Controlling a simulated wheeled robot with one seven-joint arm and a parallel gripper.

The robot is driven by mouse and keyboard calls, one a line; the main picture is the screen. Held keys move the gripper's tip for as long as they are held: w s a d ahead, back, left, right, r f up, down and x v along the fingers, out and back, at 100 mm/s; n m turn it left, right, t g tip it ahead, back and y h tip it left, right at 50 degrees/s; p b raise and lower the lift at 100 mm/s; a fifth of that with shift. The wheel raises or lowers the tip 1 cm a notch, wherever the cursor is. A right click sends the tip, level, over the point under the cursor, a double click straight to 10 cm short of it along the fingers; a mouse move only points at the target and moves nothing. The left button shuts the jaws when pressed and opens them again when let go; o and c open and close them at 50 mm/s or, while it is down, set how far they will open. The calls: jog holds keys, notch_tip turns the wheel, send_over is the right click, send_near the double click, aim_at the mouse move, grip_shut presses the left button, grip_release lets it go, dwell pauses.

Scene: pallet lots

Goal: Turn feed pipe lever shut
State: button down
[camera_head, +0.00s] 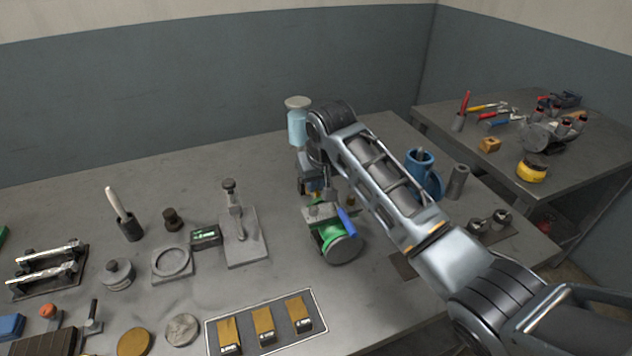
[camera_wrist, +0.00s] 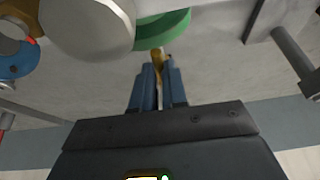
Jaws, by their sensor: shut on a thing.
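A green pipe fitting (camera_head: 328,236) with a large grey round end (camera_head: 345,250) sits on the bench, with a metal block on top. A blue lever (camera_head: 347,221) sticks out of it, tilted. My gripper (camera_head: 314,192) is low, just behind the fitting. In the wrist view, the blue fingers of my gripper (camera_wrist: 158,88) are shut on a slim brass-coloured piece (camera_wrist: 158,58). The green rim (camera_wrist: 163,30) lies just beyond it, beside the grey round end (camera_wrist: 88,28). How the brass piece joins the fitting is hidden, and I cannot tell whether it is the feed pipe lever.
A clamp on a plate (camera_head: 240,235) stands left of the fitting. A tray with several tan-topped blocks (camera_head: 215,337) lies in front. A blue housing (camera_head: 425,172) and a grey cylinder (camera_head: 458,182) stand right, partly behind my arm. A pale blue bottle (camera_head: 297,125) is behind.

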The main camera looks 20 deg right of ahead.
jog(key=shift+a, duration=0.1)
jog(key=shift+w+a+f+m+g+h+b, duration=0.1)
jog(key=shift+w+a+m+g+h+b, duration=0.6)
jog(key=shift+m+b, duration=1.4)
jog(key=shift+w+a+r+m+g+h+b, duration=0.1)
jog(key=shift+w+a+m+g+h+b, duration=0.55)
jog(key=shift+m, duration=2.8)
jog(key=shift+w+a+f+m+g+h+b, duration=0.1)
jog(key=shift+w+a+m+g+h+b, duration=0.6)
jog(key=shift+m+b, duration=1.4)
jog(key=shift+m+p, duration=0.55)
jog(key=shift+m, duration=0.2)
jog(key=c, duration=1.2)
grip_release()
jog(key=shift+o, duration=0.2)
